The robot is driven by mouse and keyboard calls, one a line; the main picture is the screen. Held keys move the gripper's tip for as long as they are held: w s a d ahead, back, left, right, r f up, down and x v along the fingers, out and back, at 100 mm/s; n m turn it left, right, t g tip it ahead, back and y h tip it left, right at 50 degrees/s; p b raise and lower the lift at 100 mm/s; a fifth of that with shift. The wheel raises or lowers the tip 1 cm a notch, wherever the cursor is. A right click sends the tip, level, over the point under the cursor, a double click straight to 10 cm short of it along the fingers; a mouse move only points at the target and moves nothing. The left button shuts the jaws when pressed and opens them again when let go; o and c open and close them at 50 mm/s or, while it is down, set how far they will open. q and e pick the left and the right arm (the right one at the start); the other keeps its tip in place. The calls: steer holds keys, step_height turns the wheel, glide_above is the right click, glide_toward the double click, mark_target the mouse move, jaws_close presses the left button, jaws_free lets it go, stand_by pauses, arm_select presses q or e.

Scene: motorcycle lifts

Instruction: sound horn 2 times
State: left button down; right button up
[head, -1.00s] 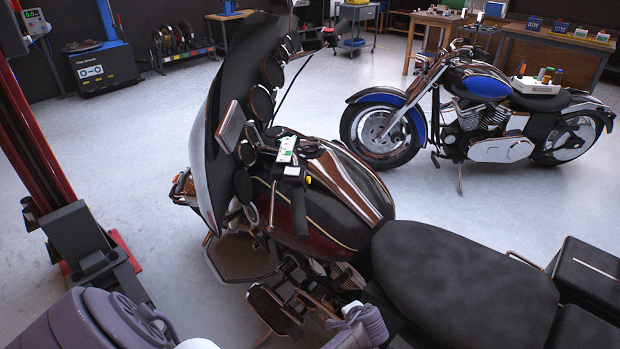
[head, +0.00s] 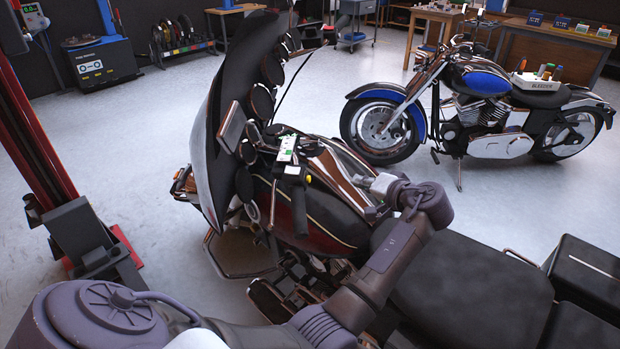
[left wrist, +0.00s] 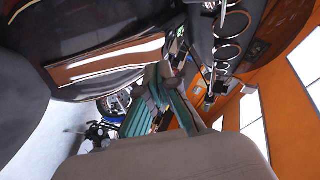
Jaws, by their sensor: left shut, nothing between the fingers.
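The near motorcycle has a dark red and black tank (head: 325,222) and a tall dark fairing (head: 240,110) with round gauges. Its near handlebar grip (head: 299,208) is black, with a switch housing (head: 292,171) beside it. A small yellow spot (head: 307,179) shows there and may be a button; I cannot read a horn mark. My left gripper (head: 366,183) is above the rear of the tank, to the right of the grip and apart from it. It is shut and empty. Its teal fingers show in the left wrist view (left wrist: 165,92). My right gripper is not in view.
A blue motorcycle (head: 480,110) stands behind on the right. A red lift post (head: 45,150) stands at the left. The near motorcycle's seat (head: 465,275) is below my left arm. Workbenches (head: 550,45) line the back. The floor between is clear.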

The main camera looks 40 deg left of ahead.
mark_target(308, 179)
arm_select(q)
steer(key=shift+a+r, duration=0.1)
stand_by(0.3)
steer(key=s+a+f+p, duration=0.1)
steer(key=s+a+p, duration=0.1)
steer(key=s+a, duration=0.2)
steer(key=shift+a, duration=1.85)
steer(key=shift+s+a+f, duration=0.1)
steer(key=shift+s+a, duration=0.05)
steer(key=shift+a, duration=0.25)
